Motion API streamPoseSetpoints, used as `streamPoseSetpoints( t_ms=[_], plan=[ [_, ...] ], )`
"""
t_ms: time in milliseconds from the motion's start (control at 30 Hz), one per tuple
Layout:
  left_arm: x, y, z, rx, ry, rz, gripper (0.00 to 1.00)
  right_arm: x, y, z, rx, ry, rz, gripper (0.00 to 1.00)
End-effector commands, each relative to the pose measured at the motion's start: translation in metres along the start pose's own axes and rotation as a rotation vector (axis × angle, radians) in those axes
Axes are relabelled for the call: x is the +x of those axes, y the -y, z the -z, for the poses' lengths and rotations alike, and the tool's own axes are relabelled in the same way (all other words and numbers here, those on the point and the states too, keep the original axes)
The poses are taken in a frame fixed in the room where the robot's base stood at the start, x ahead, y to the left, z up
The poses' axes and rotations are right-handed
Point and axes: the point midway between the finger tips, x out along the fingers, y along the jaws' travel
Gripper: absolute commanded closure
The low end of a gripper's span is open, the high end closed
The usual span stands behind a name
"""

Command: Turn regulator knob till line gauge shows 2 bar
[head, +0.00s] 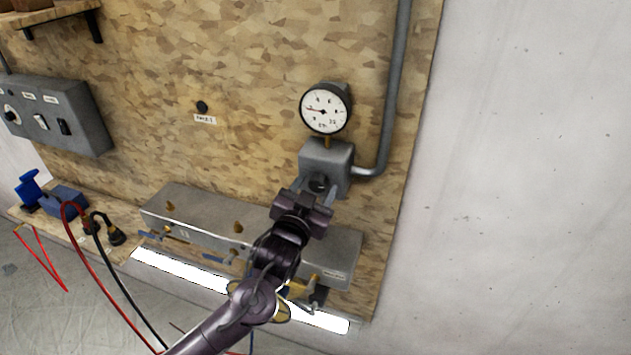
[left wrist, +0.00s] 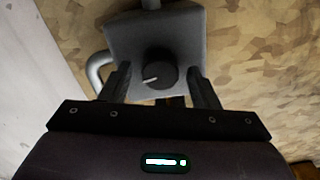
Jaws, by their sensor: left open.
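The regulator is a grey box (head: 326,157) on the chipboard wall, with a black round knob (head: 318,184) low on its front. In the left wrist view the knob (left wrist: 157,75) carries a white pointer line towards the left. The line gauge (head: 325,109) is a white dial above the box; its red needle points left, and its small figures are hard to read. My left gripper (head: 316,189) is open in front of the knob. In the left wrist view its fingers (left wrist: 161,82) stand on either side of the knob, apart from it. My right gripper is out of view.
A grey pipe (head: 391,90) runs up from the regulator's right side. A long grey manifold box (head: 190,212) lies below, partly behind my left arm. A grey switch box (head: 60,115), a blue vise (head: 62,198) and red and black hoses (head: 84,258) are at left.

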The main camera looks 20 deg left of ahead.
Motion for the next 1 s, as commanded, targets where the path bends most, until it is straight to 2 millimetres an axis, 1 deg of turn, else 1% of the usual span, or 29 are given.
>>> streamPoseSetpoints(
  t_ms=[100,300,367,600,667,767,1000],
  plan=[
    [0.0039,-0.0002,-0.0002,-0.001,0.001,0.000,0.45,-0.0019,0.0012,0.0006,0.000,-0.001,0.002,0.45],
    [0.0040,-0.0003,-0.0009,-0.001,0.001,0.000,0.45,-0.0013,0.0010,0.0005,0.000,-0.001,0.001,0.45],
    [0.0039,-0.0003,-0.0009,-0.001,0.001,0.000,0.51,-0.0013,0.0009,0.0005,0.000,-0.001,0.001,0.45],
    [0.0038,-0.0002,-0.0009,-0.001,0.002,0.000,0.82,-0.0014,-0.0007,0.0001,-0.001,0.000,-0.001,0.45],
    [0.0037,-0.0003,-0.0009,-0.001,0.002,0.000,0.89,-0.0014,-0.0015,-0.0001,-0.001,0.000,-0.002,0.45],
    [0.0038,-0.0002,-0.0006,0.017,0.002,0.000,0.89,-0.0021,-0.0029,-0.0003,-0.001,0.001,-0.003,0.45],
    [0.0041,-0.0005,-0.0007,0.151,0.002,0.000,0.89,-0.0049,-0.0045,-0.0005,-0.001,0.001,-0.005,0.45]
  ],
)
